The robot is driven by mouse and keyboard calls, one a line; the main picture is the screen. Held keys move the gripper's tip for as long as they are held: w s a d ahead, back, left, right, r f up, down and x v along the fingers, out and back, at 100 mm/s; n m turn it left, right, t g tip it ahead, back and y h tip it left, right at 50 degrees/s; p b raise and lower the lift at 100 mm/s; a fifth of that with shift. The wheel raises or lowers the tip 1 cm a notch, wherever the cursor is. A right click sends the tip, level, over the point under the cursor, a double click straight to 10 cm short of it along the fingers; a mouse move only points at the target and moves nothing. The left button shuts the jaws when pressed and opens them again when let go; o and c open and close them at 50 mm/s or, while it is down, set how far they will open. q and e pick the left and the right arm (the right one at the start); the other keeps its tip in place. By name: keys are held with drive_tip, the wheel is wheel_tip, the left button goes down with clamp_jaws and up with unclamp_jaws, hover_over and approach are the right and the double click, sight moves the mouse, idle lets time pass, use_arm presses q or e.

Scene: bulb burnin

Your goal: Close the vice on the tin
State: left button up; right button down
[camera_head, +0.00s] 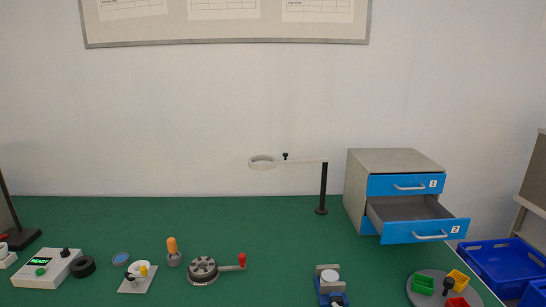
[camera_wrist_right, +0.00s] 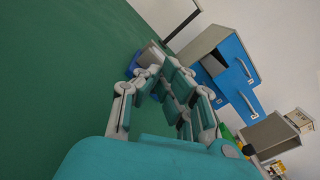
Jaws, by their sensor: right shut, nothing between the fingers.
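The vice (camera_head: 323,291), blue with grey jaws, stands at the front of the green table, right of the middle in the head view. A pale round top, likely the tin (camera_head: 330,276), shows at its jaws; I cannot tell whether the jaws touch it. In the right wrist view, a grey and blue part of the vice (camera_wrist_right: 150,56) shows just beyond my right gripper (camera_wrist_right: 163,70). The right gripper is shut and empty, and its fingers partly hide the vice. My left gripper is in neither view.
A cabinet (camera_head: 395,161) stands at the back right with its lower drawer (camera_head: 424,231) pulled out. A lamp post (camera_head: 323,190) stands behind the vice. A crank reel (camera_head: 203,269) lies to the left, and a round tray (camera_head: 424,299) with coloured bins to the right.

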sight(337, 303)
drive_tip(key=shift+w, duration=1.5)
drive_tip(key=shift+w+r, duration=0.1)
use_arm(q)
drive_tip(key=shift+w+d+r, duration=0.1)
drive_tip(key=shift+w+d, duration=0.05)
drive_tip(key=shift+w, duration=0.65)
use_arm(e)
drive_tip(key=shift+w, duration=0.15)
drive_tip(key=shift+a, duration=0.1)
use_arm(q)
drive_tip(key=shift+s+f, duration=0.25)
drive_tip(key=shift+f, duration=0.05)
use_arm(e)
drive_tip(key=shift+d+f, duration=0.25)
drive_tip(key=shift+f, duration=0.2)
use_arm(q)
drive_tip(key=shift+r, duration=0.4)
use_arm(e)
drive_tip(key=shift+w+d+r, duration=0.1)
